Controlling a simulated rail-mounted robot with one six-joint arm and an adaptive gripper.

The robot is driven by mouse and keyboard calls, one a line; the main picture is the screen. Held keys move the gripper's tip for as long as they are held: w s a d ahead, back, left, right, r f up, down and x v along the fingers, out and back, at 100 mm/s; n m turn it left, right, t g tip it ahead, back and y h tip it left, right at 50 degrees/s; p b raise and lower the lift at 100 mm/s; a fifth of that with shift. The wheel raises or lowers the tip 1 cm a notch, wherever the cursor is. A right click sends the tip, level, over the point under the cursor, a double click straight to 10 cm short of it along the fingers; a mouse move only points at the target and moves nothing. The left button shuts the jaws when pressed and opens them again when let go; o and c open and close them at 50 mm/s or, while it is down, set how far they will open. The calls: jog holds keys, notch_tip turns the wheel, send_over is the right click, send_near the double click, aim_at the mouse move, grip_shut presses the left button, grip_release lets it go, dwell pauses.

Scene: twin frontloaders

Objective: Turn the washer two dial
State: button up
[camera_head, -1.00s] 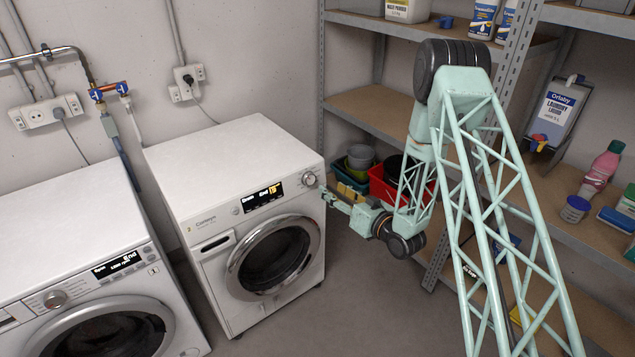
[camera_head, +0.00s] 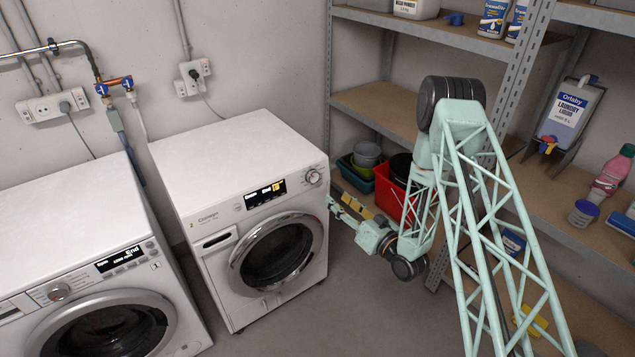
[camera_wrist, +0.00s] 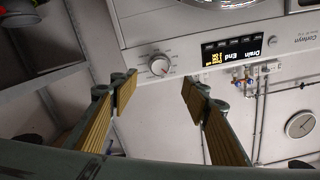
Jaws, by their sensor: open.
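Two white front-loading washers stand side by side. The right washer (camera_head: 214,167) has a round silver dial (camera_head: 313,177) at the right end of its panel, beside a lit display reading "Drain End". In the wrist view that dial (camera_wrist: 159,66) appears upside down, beyond and between the spread fingers of my gripper (camera_wrist: 158,92). The fingers are open, empty and apart from the dial. The left washer (camera_head: 70,215) has its own dial (camera_head: 59,291).
Metal shelving (camera_head: 520,70) with bottles and a laundry liquid dispenser (camera_head: 569,110) stands behind and right of my arm. A red crate (camera_head: 388,194) is on a low shelf behind my gripper. The floor before the right washer is clear.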

aim_at(314, 179)
jog(key=shift+w, duration=0.1)
jog(key=shift+b+x, duration=0.8)
jog(key=shift+x, duration=6)
jog(key=shift+c, duration=0.2)
jog(key=shift+f, duration=0.1)
jog(key=c, duration=0.8)
